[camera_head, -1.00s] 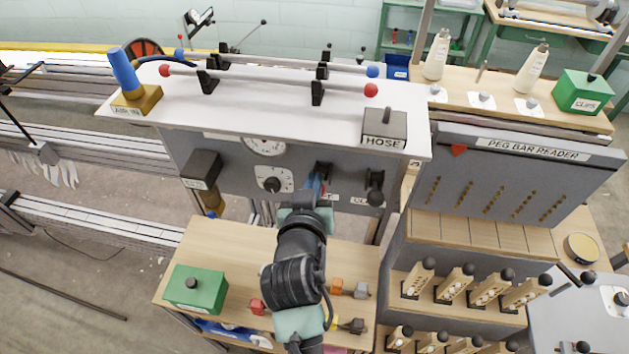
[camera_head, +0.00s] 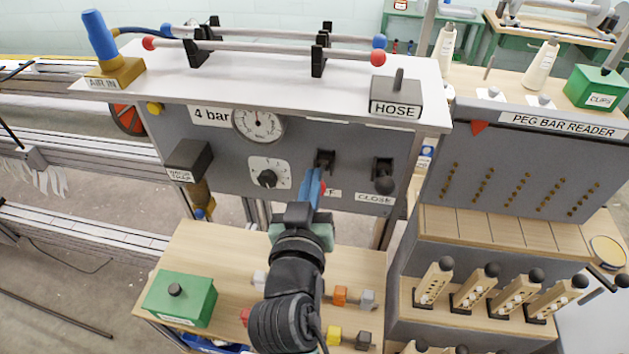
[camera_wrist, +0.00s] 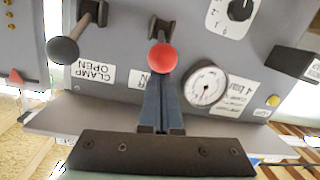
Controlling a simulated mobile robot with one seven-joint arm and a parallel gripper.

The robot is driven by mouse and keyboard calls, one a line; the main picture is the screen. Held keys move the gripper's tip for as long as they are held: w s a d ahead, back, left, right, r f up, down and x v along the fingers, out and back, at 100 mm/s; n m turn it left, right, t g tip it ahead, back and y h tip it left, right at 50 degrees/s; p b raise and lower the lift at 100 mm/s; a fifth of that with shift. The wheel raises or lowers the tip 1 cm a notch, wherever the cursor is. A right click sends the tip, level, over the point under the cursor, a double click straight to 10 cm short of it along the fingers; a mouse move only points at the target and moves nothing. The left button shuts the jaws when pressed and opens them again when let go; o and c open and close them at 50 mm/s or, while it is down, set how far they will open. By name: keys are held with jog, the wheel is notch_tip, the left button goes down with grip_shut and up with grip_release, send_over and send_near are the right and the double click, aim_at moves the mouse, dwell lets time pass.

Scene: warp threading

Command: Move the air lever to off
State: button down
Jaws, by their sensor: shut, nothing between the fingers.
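The air lever, a black bracket with a red knob, is on the grey panel (camera_head: 225,160). In the wrist view its red knob (camera_wrist: 163,57) is just beyond my fingertips. In the head view the lever's bracket (camera_head: 325,160) shows and the knob is mostly hidden behind my fingers. A label partly reading "F" (camera_head: 333,193) sits below it. My gripper (camera_head: 312,176) is shut, its blue fingers (camera_wrist: 160,85) together and empty, pointing up at the knob. I cannot tell whether the fingertips touch it.
A black-knobbed clamp lever (camera_head: 384,178) is close on the right, above a "CLOSE" label. A dial (camera_head: 267,178) and a pressure gauge (camera_head: 258,124) are to the left. Below stands a wooden table with a green box (camera_head: 180,299) and several coloured blocks.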

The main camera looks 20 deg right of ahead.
notch_tip(320, 180, down, 9)
jog(key=t+h+b, duration=0.3)
jog(key=t+b, duration=0.3)
jog(key=b, duration=2.7)
jog(key=shift+s+a+n+t+h+b, duration=0.2)
jog(key=shift+s+n+t+h+b, duration=0.1)
jog(key=shift+s+t+h, duration=0.1)
jog(key=shift+w+b, duration=0.15)
jog(key=shift+b, duration=0.15)
notch_tip(320, 180, up, 4)
jog(key=p, duration=0.3)
jog(key=b+v, duration=0.4)
jog(key=v, duration=0.7)
jog(key=shift+w+a, duration=0.2)
jog(key=shift+a, duration=0.15)
jog(key=shift+f, duration=0.1)
